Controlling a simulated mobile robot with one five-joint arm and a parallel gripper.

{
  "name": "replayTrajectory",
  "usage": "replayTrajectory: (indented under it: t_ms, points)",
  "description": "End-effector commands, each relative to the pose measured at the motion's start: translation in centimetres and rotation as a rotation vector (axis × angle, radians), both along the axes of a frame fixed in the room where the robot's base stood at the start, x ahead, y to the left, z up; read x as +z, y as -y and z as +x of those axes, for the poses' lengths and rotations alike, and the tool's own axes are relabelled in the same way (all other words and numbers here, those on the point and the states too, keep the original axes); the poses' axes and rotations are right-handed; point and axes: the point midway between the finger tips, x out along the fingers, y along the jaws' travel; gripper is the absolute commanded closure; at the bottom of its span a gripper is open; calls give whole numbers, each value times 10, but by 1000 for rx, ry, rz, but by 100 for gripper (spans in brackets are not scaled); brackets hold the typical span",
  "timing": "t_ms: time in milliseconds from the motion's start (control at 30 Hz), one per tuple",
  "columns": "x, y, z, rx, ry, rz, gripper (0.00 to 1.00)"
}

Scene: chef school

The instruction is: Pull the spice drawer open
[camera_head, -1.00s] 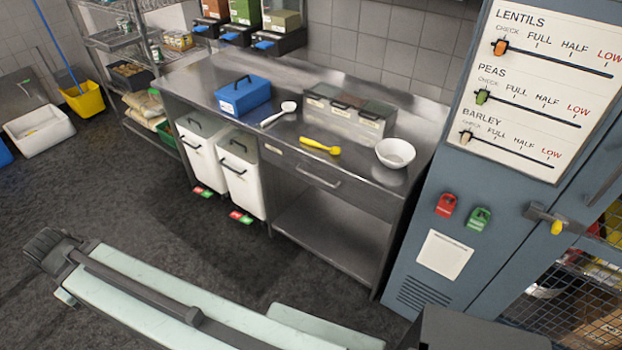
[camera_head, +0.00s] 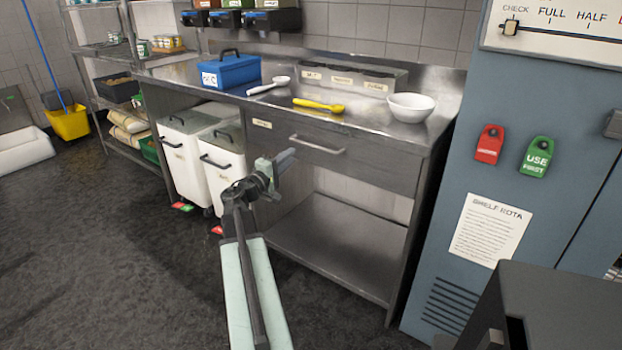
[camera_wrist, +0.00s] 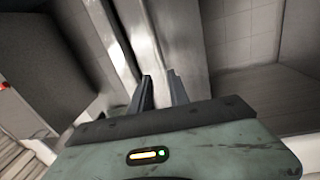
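The drawer (camera_head: 340,165) is a steel front under the worktop, with a bar handle (camera_head: 317,145) and a small label (camera_head: 262,124) at its left. Its front looks flush with the table, so it appears shut. My gripper (camera_head: 287,158) is in front of the drawer's lower left part, below and left of the handle, apart from it in the picture. In the wrist view my gripper's two fingers (camera_wrist: 160,74) stand apart with nothing held between them. A bright steel edge (camera_wrist: 165,40) lies beyond them. I cannot make out the handle in the wrist view.
White bins (camera_head: 186,165) stand left of the drawer. A blue cabinet (camera_head: 465,170) is at right.

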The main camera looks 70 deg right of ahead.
Motion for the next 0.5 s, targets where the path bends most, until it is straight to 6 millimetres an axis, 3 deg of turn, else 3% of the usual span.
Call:
replayTrajectory:
  t_ms: [33, 200, 500]
  points:
    - [-17, 10, -11, -9, -30, -24, 78]
    - [-11, 22, -27, -16, -90, -65, 78]
    - [-4, 37, -29, -16, -92, -65, 78]
